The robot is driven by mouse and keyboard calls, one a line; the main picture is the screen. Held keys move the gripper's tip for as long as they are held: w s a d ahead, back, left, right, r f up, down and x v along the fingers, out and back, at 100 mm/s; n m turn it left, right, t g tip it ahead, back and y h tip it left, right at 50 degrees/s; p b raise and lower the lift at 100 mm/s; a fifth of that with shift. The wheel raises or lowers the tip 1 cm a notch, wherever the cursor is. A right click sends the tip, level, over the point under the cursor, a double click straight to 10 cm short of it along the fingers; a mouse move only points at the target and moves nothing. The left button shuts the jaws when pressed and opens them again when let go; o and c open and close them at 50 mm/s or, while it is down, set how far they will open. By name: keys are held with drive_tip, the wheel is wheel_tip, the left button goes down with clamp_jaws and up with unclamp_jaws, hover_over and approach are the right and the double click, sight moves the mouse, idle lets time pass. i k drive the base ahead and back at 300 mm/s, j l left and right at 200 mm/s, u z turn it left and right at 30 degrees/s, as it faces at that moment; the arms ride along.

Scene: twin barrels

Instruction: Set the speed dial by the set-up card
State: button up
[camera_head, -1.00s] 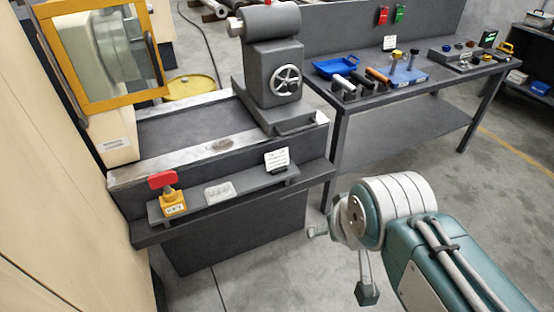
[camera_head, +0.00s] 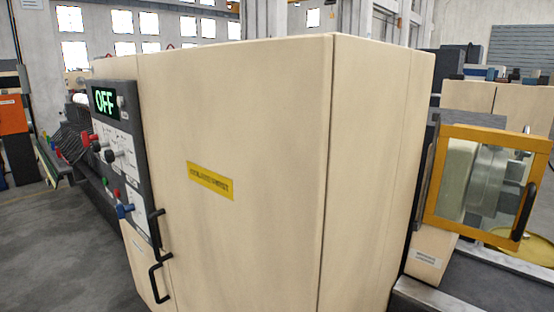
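The lathe's control panel (camera_head: 133,168) shows at the left, seen at a steep angle on the cream headstock cabinet (camera_head: 245,125). A green-lit display (camera_head: 105,101) at its top reads OFF. Below it, dark knobs (camera_head: 110,155) stick out from the panel. I cannot tell from here which of them is the speed dial, and its markings are too small to read. No set-up card can be made out in this view. My gripper is not in view.
A yellow-framed guard (camera_head: 485,185) stands at the right. Grey floor (camera_head: 60,255) lies open at the lower left.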

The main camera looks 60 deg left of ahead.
sight(96, 147)
drive_tip(key=j+u, duration=0.15)
drive_tip(key=u, duration=2.85)
drive_tip(key=i+j, duration=0.25)
drive_tip(key=i, duration=0.2)
drive_tip(key=i+j, duration=0.2)
drive_tip(key=i, duration=0.25)
drive_tip(key=i+j+z, duration=0.1)
drive_tip(key=i+j, duration=0.15)
drive_tip(key=i, duration=0.15)
drive_tip(key=i+j, duration=0.25)
drive_tip(key=i, duration=0.2)
